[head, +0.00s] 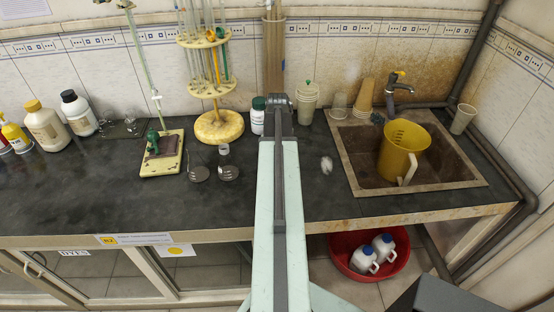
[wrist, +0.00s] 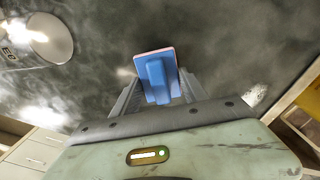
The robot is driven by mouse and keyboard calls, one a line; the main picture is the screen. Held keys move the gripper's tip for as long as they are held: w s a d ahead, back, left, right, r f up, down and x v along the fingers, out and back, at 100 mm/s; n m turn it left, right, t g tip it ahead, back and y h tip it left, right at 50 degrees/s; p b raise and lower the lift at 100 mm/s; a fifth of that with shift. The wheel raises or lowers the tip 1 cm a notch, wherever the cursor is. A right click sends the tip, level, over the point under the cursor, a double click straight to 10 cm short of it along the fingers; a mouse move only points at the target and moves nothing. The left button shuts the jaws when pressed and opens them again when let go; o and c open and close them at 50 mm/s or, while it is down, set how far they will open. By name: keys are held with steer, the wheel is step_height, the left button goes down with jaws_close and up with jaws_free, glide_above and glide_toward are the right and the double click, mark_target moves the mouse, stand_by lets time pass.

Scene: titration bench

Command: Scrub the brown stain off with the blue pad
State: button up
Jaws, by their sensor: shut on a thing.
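The blue pad (wrist: 157,80) shows in the wrist view, with a raised blue grip block and a thin pinkish edge. My gripper (wrist: 158,95) is shut on it, one finger on either side of the block. The pad is over the dark grey counter; I cannot tell whether it touches the surface. In the head view my arm hides the gripper and pad. I see no distinct brown stain on the bare counter in either view; part of the counter is hidden behind my arm and the pad. Brownish discolouration (head: 431,52) marks the wall tiles behind the tap.
A sink (head: 440,182) holding a yellow jug (head: 398,148) is to the right. A small white patch (head: 326,165) lies between arm and sink. Left of the arm are a white bottle (head: 257,121), two metal discs (head: 229,173) and a round rack (head: 218,127). The counter's front left is clear.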

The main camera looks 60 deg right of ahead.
steer(key=shift+r+p, duration=1.15)
steer(key=shift+r, duration=0.5)
step_height(320, 180, up, 3)
steer(key=p, duration=0.3)
steer(key=shift+r, duration=0.15)
steer(key=shift+s+d, duration=0.1)
